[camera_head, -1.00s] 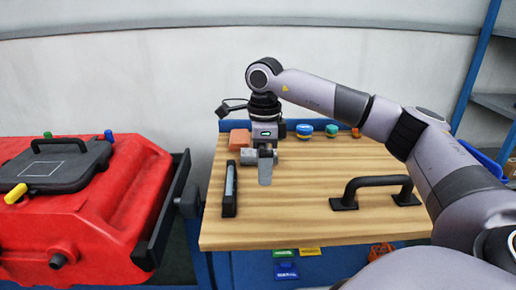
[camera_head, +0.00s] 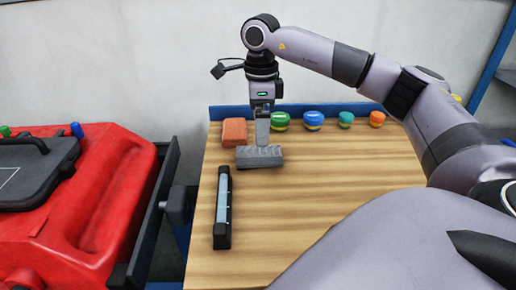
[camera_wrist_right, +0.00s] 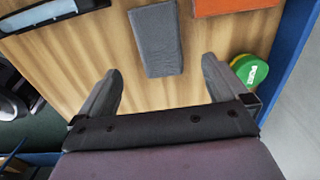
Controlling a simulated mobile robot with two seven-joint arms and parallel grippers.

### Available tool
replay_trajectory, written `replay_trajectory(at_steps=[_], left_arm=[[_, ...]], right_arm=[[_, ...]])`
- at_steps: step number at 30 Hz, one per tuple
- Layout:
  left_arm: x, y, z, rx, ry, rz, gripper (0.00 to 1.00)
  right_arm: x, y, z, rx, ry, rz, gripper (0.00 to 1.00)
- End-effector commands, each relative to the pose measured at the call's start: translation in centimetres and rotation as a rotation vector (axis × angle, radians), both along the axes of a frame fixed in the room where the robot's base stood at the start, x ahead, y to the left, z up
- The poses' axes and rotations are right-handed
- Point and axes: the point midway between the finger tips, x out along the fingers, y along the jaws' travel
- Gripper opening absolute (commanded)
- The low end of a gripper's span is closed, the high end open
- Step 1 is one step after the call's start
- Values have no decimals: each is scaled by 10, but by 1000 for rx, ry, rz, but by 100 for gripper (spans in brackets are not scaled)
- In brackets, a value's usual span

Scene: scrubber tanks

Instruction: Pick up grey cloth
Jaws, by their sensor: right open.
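The grey cloth (camera_head: 260,156) is a folded block lying flat on the wooden table (camera_head: 300,220), towards its far left part. It also shows in the right wrist view (camera_wrist_right: 157,40), beyond the fingertips and between their lines. My right gripper (camera_head: 262,142) points down just above and behind the cloth in the head view. In the wrist view its two fingers (camera_wrist_right: 162,75) are spread wide with nothing between them. I cannot tell from the head view how high the fingertips are above the cloth. My left gripper is in neither view.
An orange-brown block (camera_head: 234,132) sits just behind the cloth. Green (camera_head: 281,121), blue (camera_head: 313,120), teal (camera_head: 346,119) and orange (camera_head: 377,119) round pieces line the back edge. A black-framed bar tool (camera_head: 222,208) lies front left. A red tank (camera_head: 110,190) stands left of the table.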

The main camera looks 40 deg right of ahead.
Motion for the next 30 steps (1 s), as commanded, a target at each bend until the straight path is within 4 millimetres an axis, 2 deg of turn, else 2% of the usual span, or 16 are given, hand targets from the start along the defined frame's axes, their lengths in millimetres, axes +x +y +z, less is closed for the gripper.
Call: replay_trajectory(at_steps=[8,16,25,26,30], left_arm=[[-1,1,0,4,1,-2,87],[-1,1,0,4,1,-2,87],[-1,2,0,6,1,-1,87],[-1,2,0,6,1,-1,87],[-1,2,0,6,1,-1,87]], right_arm=[[0,1,-27,-1,3,1,100],[2,3,-65,-2,3,0,100],[2,3,-71,-1,1,0,100],[2,3,-71,-1,1,0,97],[2,3,-71,-1,1,0,51]])
